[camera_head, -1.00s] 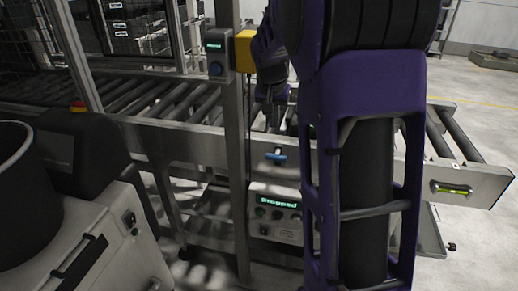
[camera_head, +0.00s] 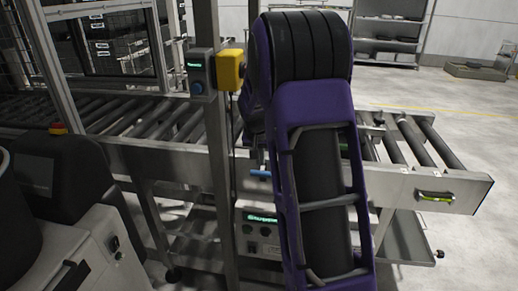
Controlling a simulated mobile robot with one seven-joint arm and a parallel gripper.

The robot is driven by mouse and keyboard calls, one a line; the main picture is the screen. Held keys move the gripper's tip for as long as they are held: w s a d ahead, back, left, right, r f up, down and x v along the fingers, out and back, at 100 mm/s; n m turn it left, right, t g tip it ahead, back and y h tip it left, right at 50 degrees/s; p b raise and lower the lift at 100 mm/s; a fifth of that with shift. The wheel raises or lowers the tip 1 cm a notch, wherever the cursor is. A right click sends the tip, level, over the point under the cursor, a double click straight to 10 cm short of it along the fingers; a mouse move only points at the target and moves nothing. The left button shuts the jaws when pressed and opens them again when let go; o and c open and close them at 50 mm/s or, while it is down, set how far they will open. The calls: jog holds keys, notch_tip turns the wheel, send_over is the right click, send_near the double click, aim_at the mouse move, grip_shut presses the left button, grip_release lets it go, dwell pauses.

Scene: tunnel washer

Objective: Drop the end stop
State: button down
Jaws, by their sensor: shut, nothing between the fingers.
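I cannot clearly make out which part is the end stop. A blue handle (camera_head: 260,174) shows on the near side rail of the roller conveyor (camera_head: 180,157), just left of my purple arm. A short upright piece stands above the handle, partly lost beside the arm. My arm covers the stretch of rollers to the right of it. My gripper's fingers are hidden behind the arm.
A steel post (camera_head: 219,150) with a control box (camera_head: 201,73) and a yellow box (camera_head: 231,69) stands left of my arm. A lit panel (camera_head: 262,231) sits below the conveyor. A grey machine (camera_head: 95,240) fills the lower left. Open floor lies right.

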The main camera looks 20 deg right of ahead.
jog(key=shift+s+x, duration=0.1)
jog(key=shift+x, duration=0.75)
jog(key=shift+s+x, duration=0.15)
jog(key=shift+x, duration=0.65)
jog(key=shift+a+f, duration=0.1)
jog(key=shift+a, duration=0.05)
notch_tip(320, 180, down, 6)
jog(key=b, duration=0.4)
jog(key=shift+s, duration=0.1)
jog(key=p+v, duration=0.1)
jog(key=v, duration=0.2)
jog(key=w+p+v, duration=0.1)
jog(key=v, duration=0.1)
jog(key=shift+d+r+p, duration=0.25)
jog(key=shift+r+p, duration=0.05)
send_near(260, 175)
jog(key=shift+s+v, duration=0.2)
jog(key=shift+v, duration=0.9)
